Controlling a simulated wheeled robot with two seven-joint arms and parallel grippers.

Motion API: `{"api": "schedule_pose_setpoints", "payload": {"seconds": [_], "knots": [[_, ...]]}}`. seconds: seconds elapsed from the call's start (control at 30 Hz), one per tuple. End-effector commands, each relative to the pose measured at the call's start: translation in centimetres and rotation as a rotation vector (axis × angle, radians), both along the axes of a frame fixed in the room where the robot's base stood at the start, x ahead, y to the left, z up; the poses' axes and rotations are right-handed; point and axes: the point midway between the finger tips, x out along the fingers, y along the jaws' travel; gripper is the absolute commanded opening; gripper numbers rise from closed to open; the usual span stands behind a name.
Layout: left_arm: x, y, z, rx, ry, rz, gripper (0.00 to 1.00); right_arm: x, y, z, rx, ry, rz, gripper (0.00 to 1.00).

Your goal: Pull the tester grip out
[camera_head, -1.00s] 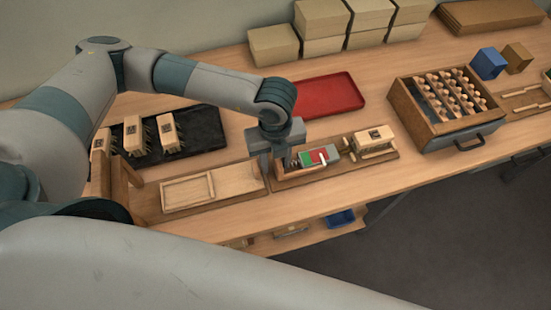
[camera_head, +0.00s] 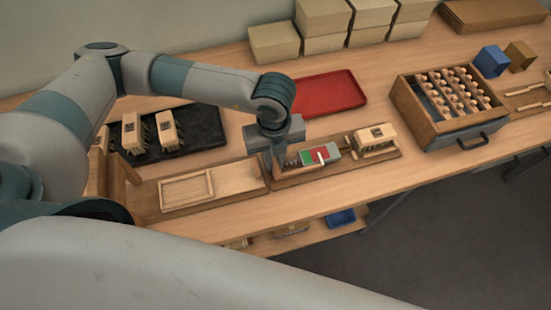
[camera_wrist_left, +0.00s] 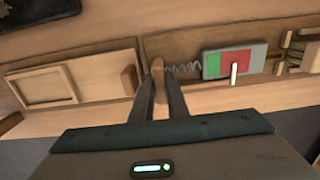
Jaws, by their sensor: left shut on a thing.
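The tester lies on a wooden board (camera_head: 284,181) near the front of the bench. Its gauge (camera_wrist_left: 235,60) has a green part, a red part and a white pointer (camera_wrist_left: 233,73), which stands over the red part. A coil spring (camera_wrist_left: 183,68) runs from the gauge towards the wooden tester grip (camera_wrist_left: 157,66). My left gripper (camera_head: 272,163) is shut on the grip, at the spring's left end. In the left wrist view the fingers (camera_wrist_left: 158,88) close around it, and they hide part of it. My right gripper is not in view.
A wooden tray (camera_head: 186,205) lies just left of the tester. A bristled block (camera_head: 374,140) stands at its right. A red tray (camera_head: 330,105) lies behind. A black mat (camera_head: 205,140) holds bristled blocks. A wooden box (camera_head: 425,130) of pegs stands right.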

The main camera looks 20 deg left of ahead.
Motion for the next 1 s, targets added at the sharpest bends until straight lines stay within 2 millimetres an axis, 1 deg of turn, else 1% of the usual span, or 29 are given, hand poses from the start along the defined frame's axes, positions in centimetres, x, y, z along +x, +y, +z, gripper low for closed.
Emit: {"api": "schedule_pose_setpoints", "payload": {"seconds": [0.07,0.1,0.17,0.5,0.67,0.83,1.0], "knots": [[-0.1,0.1,0.0,0.003,0.002,0.000,0.00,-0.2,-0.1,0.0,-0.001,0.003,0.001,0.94],[-0.1,0.1,0.0,0.003,0.002,0.000,0.18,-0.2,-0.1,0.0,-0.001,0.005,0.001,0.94],[-0.1,0.1,0.0,0.003,0.002,0.000,0.33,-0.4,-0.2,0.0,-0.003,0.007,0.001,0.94],[0.0,0.0,0.1,0.002,0.001,0.001,0.33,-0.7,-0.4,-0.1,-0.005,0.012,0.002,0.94],[0.0,0.0,0.7,-0.001,0.001,0.001,0.33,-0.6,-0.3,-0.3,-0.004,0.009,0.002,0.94],[0.0,0.0,2.4,-0.001,-0.001,0.000,0.33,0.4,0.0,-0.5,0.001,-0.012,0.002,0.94],[0.1,0.0,5.4,-0.002,-0.003,-0.001,0.33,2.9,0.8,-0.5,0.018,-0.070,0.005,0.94]]}}
